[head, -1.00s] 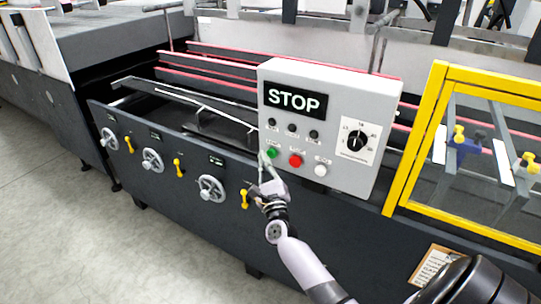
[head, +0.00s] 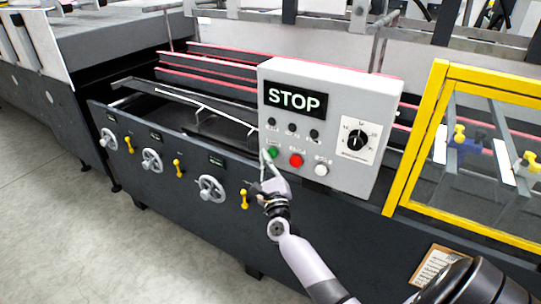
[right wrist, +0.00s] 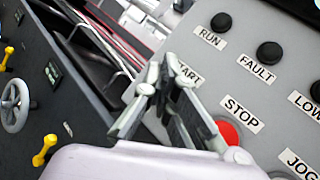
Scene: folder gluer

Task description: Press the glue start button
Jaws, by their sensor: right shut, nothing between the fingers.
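The grey control box (head: 330,88) carries a green button (head: 272,152), the leftmost of its lower row, beside a red button (head: 296,160) and a white one (head: 321,170). My right gripper (head: 265,157) is shut and empty, its fingertips just at the left of the green button; I cannot tell if they touch it. In the right wrist view the fingers (right wrist: 155,80) are together in front of a partly covered START label (right wrist: 188,72); the green button is hidden there. The red button (right wrist: 228,132) shows beside the STOP label. My left gripper is out of view.
A lit display (head: 295,99) reads STOP. Small dark lamps (head: 292,129) and a rotary dial (head: 357,139) sit on the same panel. A yellow-framed guard (head: 412,140) stands at the right. Handwheels (head: 211,188) and yellow levers (head: 244,198) line the machine's front.

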